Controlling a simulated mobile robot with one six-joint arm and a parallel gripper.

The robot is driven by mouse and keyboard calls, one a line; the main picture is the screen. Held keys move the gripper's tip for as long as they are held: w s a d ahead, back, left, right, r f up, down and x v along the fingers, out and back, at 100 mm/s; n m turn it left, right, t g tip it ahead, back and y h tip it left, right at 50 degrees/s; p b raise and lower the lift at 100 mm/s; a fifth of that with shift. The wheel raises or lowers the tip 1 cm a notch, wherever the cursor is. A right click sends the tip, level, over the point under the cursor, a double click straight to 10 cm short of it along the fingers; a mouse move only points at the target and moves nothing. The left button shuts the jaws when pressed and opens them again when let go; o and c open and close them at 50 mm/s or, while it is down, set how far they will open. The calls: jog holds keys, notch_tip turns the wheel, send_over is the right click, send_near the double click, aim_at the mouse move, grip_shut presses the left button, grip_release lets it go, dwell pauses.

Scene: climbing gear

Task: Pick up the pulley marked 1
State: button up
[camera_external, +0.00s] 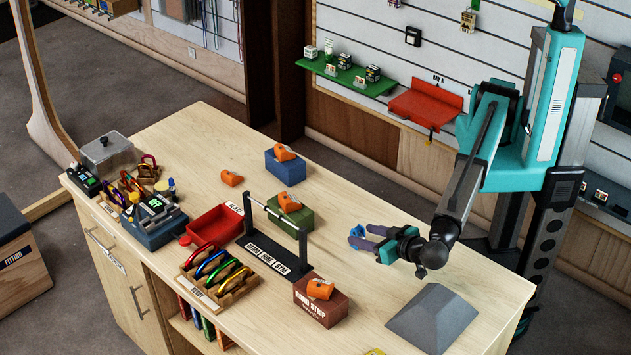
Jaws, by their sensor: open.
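Several orange pulleys show in the external view. One pulley (284,152) sits on a blue block at the back. Another pulley (231,178) lies directly on the table to its left. A third pulley (289,202) sits on a green block, and another pulley (320,289) sits on a brown box at the front. Their number marks are too small to read, so I cannot tell which is marked 1. My gripper (357,238) is open over the right part of the table, its fingers pointing left. It is apart from all the pulleys, and I see no pulley between its fingers.
A black-based bar stand (264,259) stands mid-table, between my gripper and the red tray (216,228). A wooden rack of coloured carabiners (236,287) lies at the front. A grey wedge (432,316) stands at the front right.

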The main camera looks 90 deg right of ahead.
aim_at(354, 230)
jog(key=shift+p+x, duration=0.4)
jog(key=shift+x, duration=0.7)
jog(key=shift+r+p+x, duration=0.1)
jog(key=shift+p+x, duration=0.5)
jog(key=shift+x, duration=0.1)
jog(key=shift+r+p+x, duration=0.15)
jog(key=shift+p+x, duration=0.45)
jog(key=shift+x, duration=0.15)
jog(key=shift+p+x, duration=0.4)
jog(key=shift+x, duration=0.9)
jog(key=shift+s+f, duration=0.1)
jog(key=c, duration=1.2)
jog(key=shift+o, duration=0.2)
